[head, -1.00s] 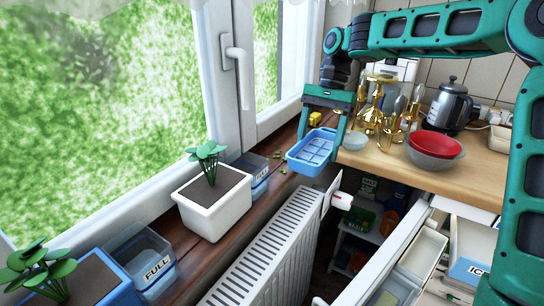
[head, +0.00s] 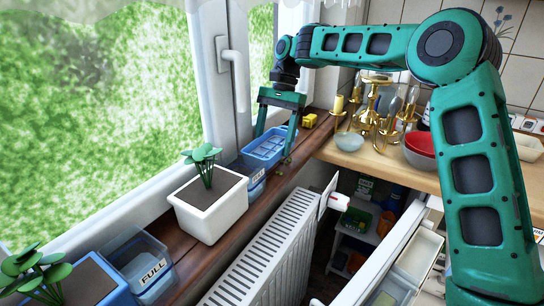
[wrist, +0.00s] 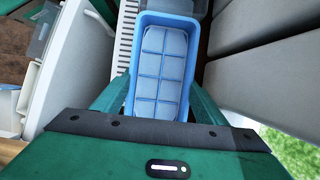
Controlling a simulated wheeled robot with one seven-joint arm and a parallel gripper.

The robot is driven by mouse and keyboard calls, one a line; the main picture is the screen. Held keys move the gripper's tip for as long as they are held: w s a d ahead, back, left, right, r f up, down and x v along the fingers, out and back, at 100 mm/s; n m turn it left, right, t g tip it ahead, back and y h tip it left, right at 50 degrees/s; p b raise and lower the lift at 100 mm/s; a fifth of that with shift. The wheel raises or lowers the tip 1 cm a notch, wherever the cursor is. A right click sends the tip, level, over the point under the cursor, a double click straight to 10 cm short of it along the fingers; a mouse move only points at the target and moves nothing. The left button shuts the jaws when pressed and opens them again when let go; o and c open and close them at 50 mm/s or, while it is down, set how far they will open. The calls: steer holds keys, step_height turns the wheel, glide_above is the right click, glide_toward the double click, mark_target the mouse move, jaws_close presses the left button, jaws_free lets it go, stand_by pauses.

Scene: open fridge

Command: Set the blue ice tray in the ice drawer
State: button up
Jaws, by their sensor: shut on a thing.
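The blue ice tray (head: 266,146) is held between the two fingers of my gripper (head: 275,140), above the wooden windowsill. In the head view it overlaps the far clear bin, and I cannot tell the gap between them. In the wrist view the tray (wrist: 160,68) lies between the fingers (wrist: 158,98), with its gridded cells facing the camera. The ice drawer is mostly hidden behind my arm at the right; a sliver of blue shows there in the head view, but its label cannot be read.
A white planter (head: 208,208) stands on the sill near the far clear bin (head: 252,178). A nearer clear bin (head: 140,262) reads FULL. A radiator (head: 262,255) is below the sill. The counter holds a pale blue bowl (head: 349,142), a red bowl (head: 420,143) and brass candlesticks (head: 375,110).

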mark_target(273, 150)
steer(key=shift+w+a+f, duration=0.1)
steer(key=shift+f, duration=2.35)
steer(key=o, duration=1.2)
steer(key=shift+f, duration=0.1)
steer(key=shift+o, duration=0.2)
steer(key=shift+v, duration=3.8)
steer(key=shift+a, duration=0.1)
